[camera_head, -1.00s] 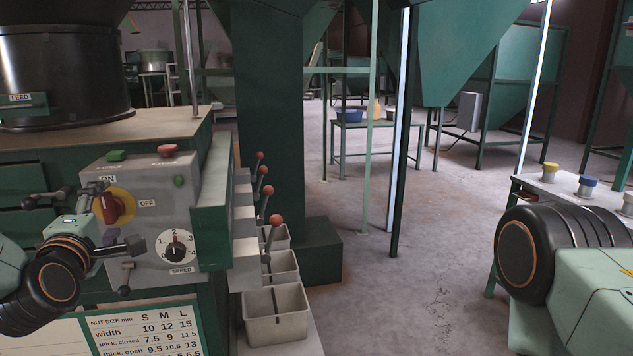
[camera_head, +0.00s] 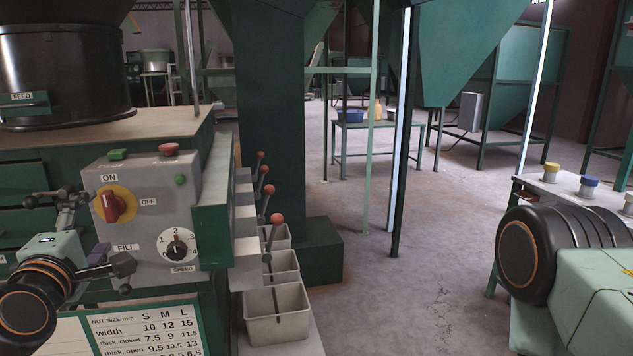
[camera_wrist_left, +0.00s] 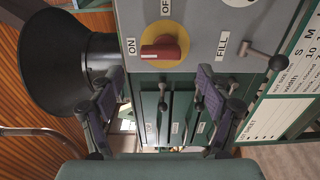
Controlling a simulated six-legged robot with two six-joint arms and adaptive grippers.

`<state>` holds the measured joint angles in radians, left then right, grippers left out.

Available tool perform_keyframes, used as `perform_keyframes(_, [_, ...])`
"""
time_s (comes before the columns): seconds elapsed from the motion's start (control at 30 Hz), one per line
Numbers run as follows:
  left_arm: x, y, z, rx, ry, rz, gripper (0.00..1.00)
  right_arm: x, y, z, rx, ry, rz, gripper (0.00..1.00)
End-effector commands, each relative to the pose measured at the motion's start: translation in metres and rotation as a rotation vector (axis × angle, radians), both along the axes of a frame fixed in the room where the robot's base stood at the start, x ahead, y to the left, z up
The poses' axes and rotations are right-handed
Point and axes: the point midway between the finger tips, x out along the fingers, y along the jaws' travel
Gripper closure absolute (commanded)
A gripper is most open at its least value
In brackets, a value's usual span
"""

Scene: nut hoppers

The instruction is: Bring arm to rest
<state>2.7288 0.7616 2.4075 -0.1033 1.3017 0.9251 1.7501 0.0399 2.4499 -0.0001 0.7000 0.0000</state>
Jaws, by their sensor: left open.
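My left gripper (camera_head: 88,228) is at the left of the head view, in front of the grey control panel (camera_head: 150,237). Its jaws are open and empty, with a gap between the two dark fingers. In the left wrist view the open gripper (camera_wrist_left: 160,98) has its purple-padded fingers apart, below the red knob (camera_wrist_left: 165,47). In the head view the red knob (camera_head: 114,206) sits on a yellow disc, clear of the fingers. Its handle lines up towards the ON label. My right arm shows as a black joint at the right; its gripper is out of view.
The speed dial (camera_head: 178,249) and ball-topped levers (camera_head: 277,219) are right of the gripper. Grey bins (camera_head: 277,318) stand below the levers. A nut size chart (camera_head: 150,327) is under the panel. A table with coloured buttons (camera_head: 550,172) stands right. Floor between is clear.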

Motion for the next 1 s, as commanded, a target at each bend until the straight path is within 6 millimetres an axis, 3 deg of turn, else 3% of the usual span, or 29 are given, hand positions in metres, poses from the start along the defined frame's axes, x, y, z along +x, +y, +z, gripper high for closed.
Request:
perform_keyframes(0.4, [0.059, 0.013, 0.0, 0.005, 0.001, -0.002, 0.23, 0.0, 0.0, 0.0, 0.0, 0.0, 0.0, 1.0])
perform_keyframes(1.0, [0.056, 0.009, 0.0, 0.57, 0.14, -0.002, 0.23, 0.0, 0.0, 0.039, 0.0, 0.0, 0.0, 1.0])
